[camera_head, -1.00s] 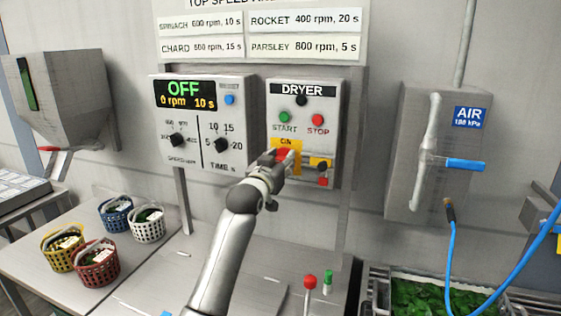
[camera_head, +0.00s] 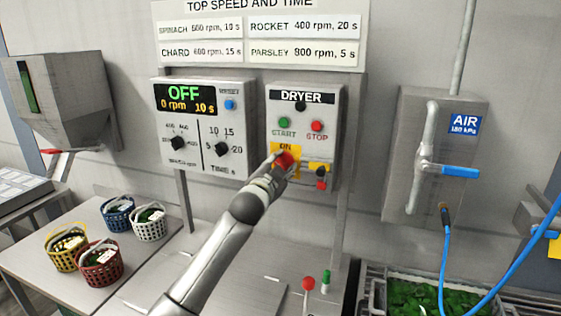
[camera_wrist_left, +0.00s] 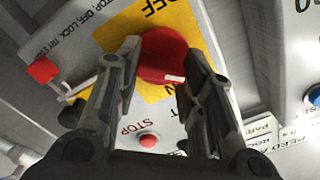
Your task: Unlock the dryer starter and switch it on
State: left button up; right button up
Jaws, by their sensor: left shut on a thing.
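The dryer starter box (camera_head: 335,115) is on the upright panel, with a green START button (camera_head: 283,122) and a red STOP button (camera_head: 317,126). Below them a red rotary knob (camera_head: 284,160) sits on a yellow ON/OFF plate (camera_head: 278,148). My left gripper (camera_wrist_left: 158,85) is shut on the knob, one finger on each side of it; the head view shows the knob partly hidden by the gripper. In the left wrist view the knob (camera_wrist_left: 163,52) carries a white mark. A small red piece (camera_head: 321,184) hangs with a black part right of the knob. My right gripper is not in view.
The spin control box (camera_head: 205,90) at left reads OFF, 0 rpm, 10 s. An air box (camera_head: 450,150) with a blue-handled valve is at right. Red and green levers stand on the bench below. Several small baskets sit on the left table; a crate of greens is at lower right.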

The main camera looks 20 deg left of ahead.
pick_arm(q)
jog(key=shift+o, duration=0.2)
jog(key=m+p, duration=0.3)
jog(key=m, duration=0.3)
jog(key=shift+d+f+m+p, duration=0.15)
jog(key=shift+m+p, duration=0.45)
jog(key=shift+m, duration=1.1)
jog(key=shift+f+m, duration=0.1)
jog(key=shift+m, duration=0.2)
jog(key=o, duration=1)
jog(key=shift+s, duration=0.1)
jog(key=s, duration=1.1)
jog(key=shift+s+a, duration=0.25)
jog(key=shift+s, duration=0.15)
